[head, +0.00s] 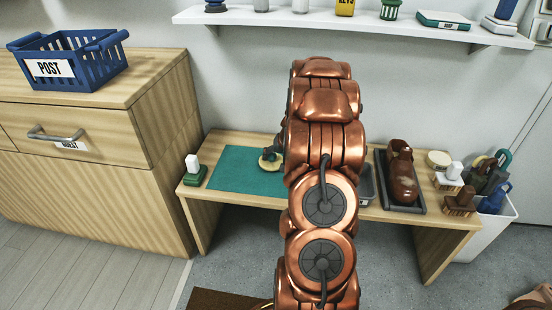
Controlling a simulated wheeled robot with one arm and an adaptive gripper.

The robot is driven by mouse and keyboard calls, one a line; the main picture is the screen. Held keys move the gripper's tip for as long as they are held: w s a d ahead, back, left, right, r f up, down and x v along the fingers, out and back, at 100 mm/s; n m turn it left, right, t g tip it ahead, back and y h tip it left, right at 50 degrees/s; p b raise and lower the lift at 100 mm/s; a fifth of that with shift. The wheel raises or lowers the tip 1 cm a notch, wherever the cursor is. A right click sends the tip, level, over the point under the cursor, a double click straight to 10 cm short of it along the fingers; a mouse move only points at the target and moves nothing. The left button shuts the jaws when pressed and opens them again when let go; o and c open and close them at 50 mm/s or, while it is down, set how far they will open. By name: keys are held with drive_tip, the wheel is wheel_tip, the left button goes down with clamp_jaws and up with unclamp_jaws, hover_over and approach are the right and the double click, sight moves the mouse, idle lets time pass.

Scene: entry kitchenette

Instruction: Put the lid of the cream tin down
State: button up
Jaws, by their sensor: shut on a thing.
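My gripper (274,149) is a small dark shape at the left edge of my copper arm, over the teal mat (232,171) on the low wooden bench. It is shut on a small, round, cream-yellow thing (266,164), which looks like the lid of the cream tin. My arm and gripper cover part of it, and I cannot tell whether it touches the mat. A round, pale cream tin (438,158) stands at the back right of the bench. I cannot tell whether that is the tin this lid belongs to.
The mat's left part is clear. A shelf (350,22) hangs above.

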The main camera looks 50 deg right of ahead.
drive_tip(key=shift+a+f+b, duration=0.1)
drive_tip(key=shift+f+b, duration=0.2)
drive_tip(key=shift+f, duration=0.25)
drive_tip(key=o, duration=1.7)
drive_tip(key=shift+f, duration=0.15)
drive_tip(key=shift+c, duration=0.2)
drive_tip(key=shift+r, duration=0.3)
drive_tip(key=shift+w+p+v, duration=0.2)
drive_tip(key=shift+p+v, duration=1.7)
drive_tip(key=shift+v, duration=4.5)
